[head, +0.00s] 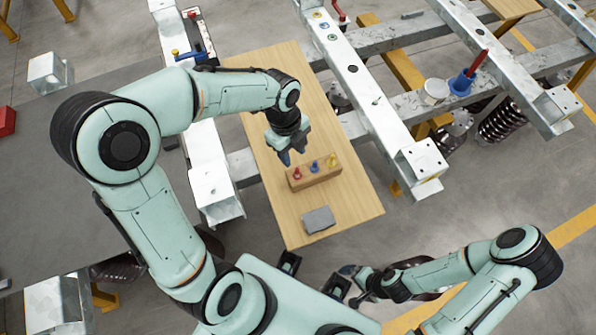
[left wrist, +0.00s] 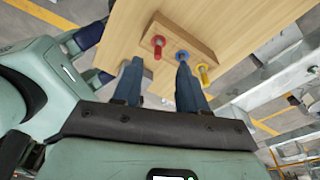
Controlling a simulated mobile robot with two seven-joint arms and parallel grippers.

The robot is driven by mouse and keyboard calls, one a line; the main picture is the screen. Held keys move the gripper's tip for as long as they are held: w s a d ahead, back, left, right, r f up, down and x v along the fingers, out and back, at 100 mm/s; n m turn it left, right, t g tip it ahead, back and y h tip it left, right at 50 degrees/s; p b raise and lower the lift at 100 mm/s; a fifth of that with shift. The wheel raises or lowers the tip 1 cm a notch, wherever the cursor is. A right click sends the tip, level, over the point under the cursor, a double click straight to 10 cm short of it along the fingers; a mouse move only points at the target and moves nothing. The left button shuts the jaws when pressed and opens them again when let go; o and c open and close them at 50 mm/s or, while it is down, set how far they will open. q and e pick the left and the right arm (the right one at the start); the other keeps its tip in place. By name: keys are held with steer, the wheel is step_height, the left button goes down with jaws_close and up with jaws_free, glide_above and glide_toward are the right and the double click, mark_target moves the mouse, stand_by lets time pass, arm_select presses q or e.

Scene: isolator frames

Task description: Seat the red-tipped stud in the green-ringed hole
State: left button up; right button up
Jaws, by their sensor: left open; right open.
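The red-tipped stud (head: 297,173) stands upright at the left end of a wooden block (head: 318,178), in a row with a blue stud (head: 315,165) and a yellow stud (head: 333,159). In the left wrist view the red stud (left wrist: 158,41) shows beyond and between my open fingers. My left gripper (head: 293,155) is open and empty, close to the block on its far side. A small green-looking ring (head: 332,37) lies on the metal beam at the top, in line with other coloured rings; its hole is too small to make out. My right gripper (head: 350,283) is open near the bottom.
The block rests on a wooden board (head: 349,208) with a grey block (head: 319,220) nearer me. Metal beams (head: 375,100) flank the board. The board's right side is clear.

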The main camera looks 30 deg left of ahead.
mark_target(297, 169)
arm_select(q)
steer(key=f, duration=0.2)
steer(key=shift+d+f, duration=0.25)
steer(key=shift+f, duration=0.05)
steer(key=f, duration=0.1)
steer(key=d+f, duration=0.1)
steer(key=f, duration=0.2)
steer(key=shift+s+d+f+b, duration=0.1)
steer(key=shift+s+d+b, duration=0.05)
steer(key=shift+s+b, duration=0.25)
steer(key=shift+f, duration=0.35)
jaws_close()
